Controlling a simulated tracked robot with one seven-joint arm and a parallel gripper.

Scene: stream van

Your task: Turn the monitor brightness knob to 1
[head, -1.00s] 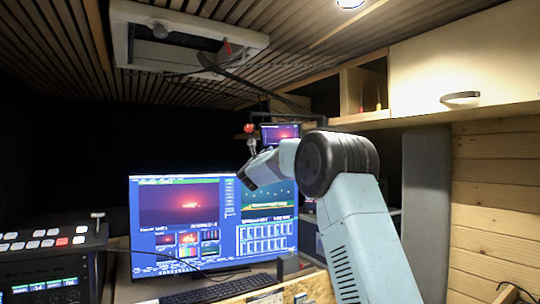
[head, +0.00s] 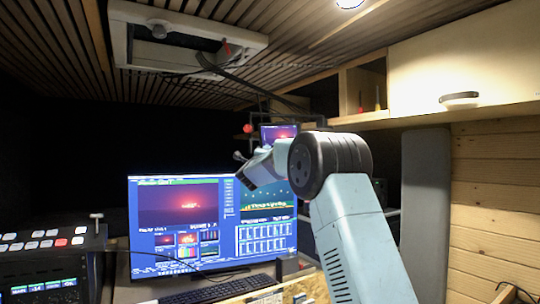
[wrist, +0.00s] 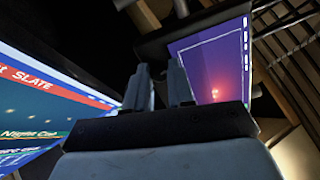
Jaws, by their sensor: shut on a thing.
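The small monitor (head: 280,132) hangs on a bracket above the big screen, with a red sunset picture on it. In the wrist view the small monitor (wrist: 208,55) fills the upper right, tilted, with its dark frame in front of my fingers. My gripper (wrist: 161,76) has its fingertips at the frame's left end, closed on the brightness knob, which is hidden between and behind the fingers. The knob's setting and any scale marks cannot be read. In the head view my wrist covers the fingertips.
A large screen (head: 180,220) stands on the desk below, with a keyboard (head: 215,288) in front. A switcher panel (head: 45,243) is at the left. A red ball (head: 248,128) is beside the small monitor. Wooden cupboards (head: 460,65) are at the upper right.

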